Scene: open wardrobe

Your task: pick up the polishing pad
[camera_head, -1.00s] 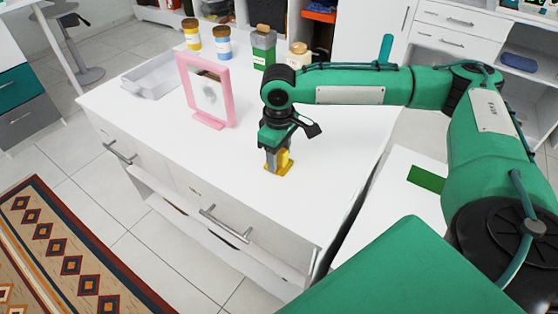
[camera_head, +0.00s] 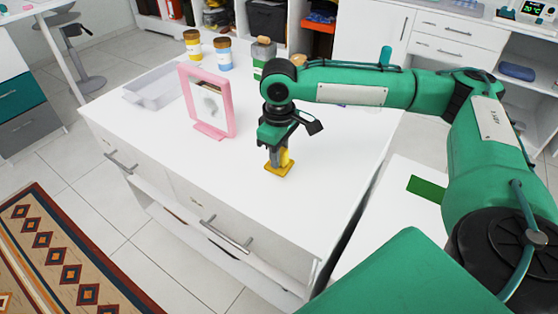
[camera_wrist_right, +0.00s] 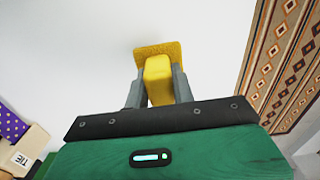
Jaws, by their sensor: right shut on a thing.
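The polishing pad is yellow, with a flat square base and an upright block handle. In the head view the pad (camera_head: 280,169) is at the near part of the white cabinet top. My right gripper (camera_head: 277,157) points down from above and is shut on the handle. In the right wrist view the handle of the pad (camera_wrist_right: 158,72) sits between the two grey fingers of the right gripper (camera_wrist_right: 157,90), with the base beyond the fingertips. Any gap between base and surface is hard to judge. My left gripper is not in view.
On the white cabinet top (camera_head: 245,200), a pink frame (camera_head: 228,105) stands left of the gripper, with a grey tray (camera_head: 150,92) farther left. Yellow-labelled (camera_head: 193,46) and blue-labelled (camera_head: 224,56) jars and a green container (camera_head: 262,50) stand behind. The near surface around the pad is clear.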

